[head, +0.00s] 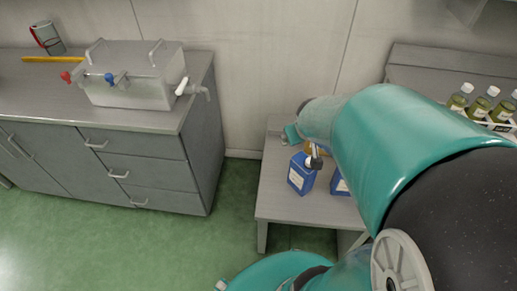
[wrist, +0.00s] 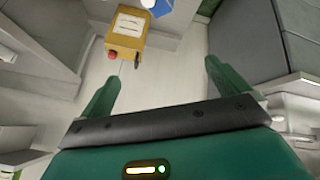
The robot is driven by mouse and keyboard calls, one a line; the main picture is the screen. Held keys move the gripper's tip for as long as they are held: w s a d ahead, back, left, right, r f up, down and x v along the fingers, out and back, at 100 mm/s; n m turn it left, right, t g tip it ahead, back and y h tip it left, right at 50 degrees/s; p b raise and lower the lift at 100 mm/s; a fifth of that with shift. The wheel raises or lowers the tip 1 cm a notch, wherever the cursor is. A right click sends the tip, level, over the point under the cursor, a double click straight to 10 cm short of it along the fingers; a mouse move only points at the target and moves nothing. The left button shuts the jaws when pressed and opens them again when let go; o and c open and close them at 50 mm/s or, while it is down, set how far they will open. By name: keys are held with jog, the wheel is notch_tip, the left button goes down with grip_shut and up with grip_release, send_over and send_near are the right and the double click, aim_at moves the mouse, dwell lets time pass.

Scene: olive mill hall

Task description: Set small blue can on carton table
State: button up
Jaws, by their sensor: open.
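Two blue cans with white labels stand on a low grey table (head: 285,205) in the head view. The left can (head: 299,178) shows nearly whole, with a dark-topped part at its upper right. The right can (head: 339,186) is mostly hidden by my arm. I cannot tell which is the small one, or whether this is the carton table. In the wrist view, part of a blue object (wrist: 161,8) shows at the top edge. My gripper (wrist: 160,88) is open, with nothing between its green fingers. In the head view it is mostly hidden behind my arm.
A yellow box (wrist: 127,34) with a white label and red knob lies ahead of the fingers. A counter (head: 130,118) at left bears a steel tank (head: 135,82). Bottles (head: 481,103) stand in a rack at right. The table's front left is bare.

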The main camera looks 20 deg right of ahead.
jog(key=s+a+r+y, duration=0.1)
jog(key=s+a+r, duration=0.2)
jog(key=a, duration=0.3)
jog(key=s+a+r+y, duration=0.1)
jog(key=s+a+r, duration=0.2)
jog(key=a+r, duration=0.1)
jog(key=s+a+r+n+y, duration=0.1)
jog(key=s+a+r, duration=0.2)
jog(key=a, duration=0.4)
jog(key=shift+s+a+r+y, duration=0.25)
jog(key=shift+a+r+y, duration=0.15)
jog(key=shift+r, duration=0.1)
jog(key=shift+d, duration=0.1)
